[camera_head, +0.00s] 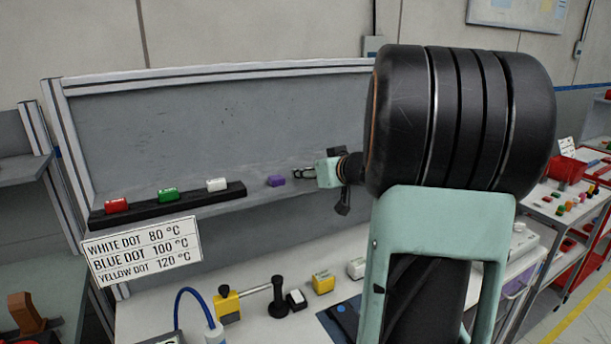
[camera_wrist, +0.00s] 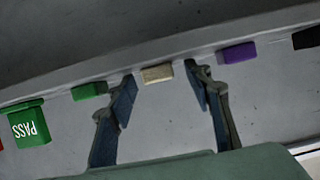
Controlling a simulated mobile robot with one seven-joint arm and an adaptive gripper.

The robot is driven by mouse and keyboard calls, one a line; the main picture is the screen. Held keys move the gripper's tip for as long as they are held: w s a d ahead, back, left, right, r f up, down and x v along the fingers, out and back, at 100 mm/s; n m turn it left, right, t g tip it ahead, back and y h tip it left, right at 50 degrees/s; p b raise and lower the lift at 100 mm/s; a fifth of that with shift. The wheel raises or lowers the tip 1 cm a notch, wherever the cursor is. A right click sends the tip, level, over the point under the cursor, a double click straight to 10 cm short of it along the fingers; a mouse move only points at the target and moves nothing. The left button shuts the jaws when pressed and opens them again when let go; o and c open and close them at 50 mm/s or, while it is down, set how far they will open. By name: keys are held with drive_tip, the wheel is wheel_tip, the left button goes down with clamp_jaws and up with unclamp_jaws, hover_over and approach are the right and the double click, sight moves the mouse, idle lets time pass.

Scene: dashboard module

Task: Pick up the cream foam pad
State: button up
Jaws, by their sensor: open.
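The cream foam pad (camera_wrist: 157,74) is a small pale block on the grey shelf, against the back wall in the wrist view. It shows in the gap between my two fingertips, a little beyond them, with no clear contact on either side. My gripper (camera_wrist: 162,79) is open and empty. In the head view my gripper (camera_head: 303,174) is over the shelf, just right of the purple block (camera_head: 276,181). I cannot make out the cream pad there; the gripper and arm probably cover it.
In the wrist view a purple block (camera_wrist: 238,53) lies right of the pad and a green block (camera_wrist: 90,91) left, with a green PASS stamp (camera_wrist: 27,122) further left. A black rack (camera_head: 168,204) holds red, green and white pieces. The bench below carries several tools.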

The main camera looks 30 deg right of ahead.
drive_tip(key=c, duration=0.8)
drive_tip(key=shift+r, duration=0.15)
